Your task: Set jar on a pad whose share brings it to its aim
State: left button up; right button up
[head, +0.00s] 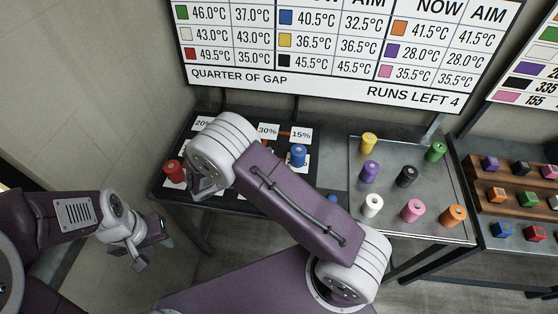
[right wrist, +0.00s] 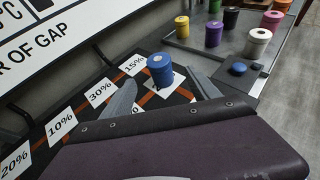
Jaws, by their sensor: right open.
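A blue jar (head: 298,155) stands upright on a pad by the 15% label (head: 301,134) on the black bench. A red jar (head: 173,171) stands at the bench's left end. My right gripper (right wrist: 162,78) is open and empty; in its wrist view the blue jar (right wrist: 160,68) shows between the fingertips, apart from them. In the head view my right arm hides part of the bench. My left gripper (head: 154,252) is open and empty, left of the bench. The wall board (head: 330,85) reads blue now 40.5, aim 32.5; red 49.5, 35.0; green 46.0, 37.0.
Labels run 20% (right wrist: 15,161), 10% (right wrist: 60,126), 30% (right wrist: 101,92), 15% (right wrist: 134,64). A grey tray (head: 390,205) on the right holds several jars, including green (head: 435,152). The board says "quarter of gap", "runs left 4".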

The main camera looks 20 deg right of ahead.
jog(key=s+r+m+g+y, duration=0.2)
jog(key=s+m+y, duration=1.1)
jog(key=m, duration=0.8)
jog(key=shift+s+a+r+m+g, duration=0.25)
jog(key=shift+s+m+g, duration=0.2)
jog(key=shift+s, duration=0.45)
